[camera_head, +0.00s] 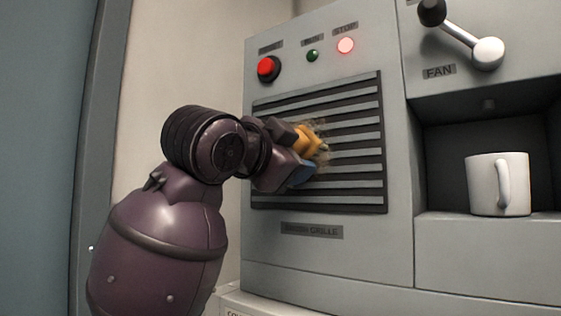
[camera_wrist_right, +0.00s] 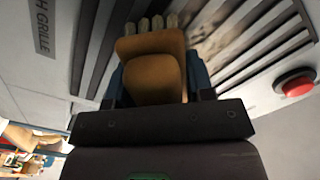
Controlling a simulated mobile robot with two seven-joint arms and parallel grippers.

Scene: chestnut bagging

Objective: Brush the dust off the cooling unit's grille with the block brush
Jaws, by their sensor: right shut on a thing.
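The cooling unit's grille (camera_head: 350,130) is a dark panel of horizontal slats on a grey cabinet front; it also shows behind the brush in the right wrist view (camera_wrist_right: 235,45). My right gripper (camera_head: 297,160) is shut on the orange-brown block brush (camera_head: 308,140), which fills the middle of the right wrist view (camera_wrist_right: 155,65). The pale bristles (camera_wrist_right: 152,23) point at the grille, left of its middle in the head view. Fuzzy tan matter surrounds the bristle end; I cannot tell dust from bristles, or whether they touch the slats. My left gripper is not in view.
Above the grille are a red button (camera_head: 268,68), a green lamp (camera_head: 312,56) and a lit red lamp (camera_head: 345,45). At right are a fan lever (camera_head: 460,35) and a white mug (camera_head: 497,184) in a recess. A label (camera_head: 312,231) sits below the grille.

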